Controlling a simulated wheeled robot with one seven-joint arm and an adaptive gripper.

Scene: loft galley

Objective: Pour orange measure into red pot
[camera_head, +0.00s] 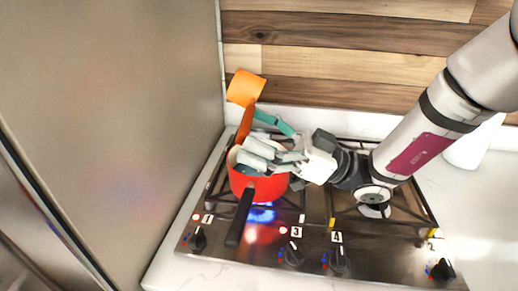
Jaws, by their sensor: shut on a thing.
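The orange measure (246,88) is up at the back left, against the wood wall, above and behind the red pot (258,187). Its darker orange handle (246,122) runs down towards my gripper (250,155). My gripper reaches in from the right over the pot and is shut on the measure's handle; the exact grip is partly hidden by its fingers. The pot stands on the front left burner with its black handle (240,215) towards the front. My gripper covers much of the pot's opening, so its contents are hard to see.
A blue flame (262,213) burns under the pot. The stove (300,262) has numbered black knobs along its front. A teal piece (275,123) shows behind my gripper. A tall grey panel (110,110) stands close on the left. A white container (470,150) stands at the right.

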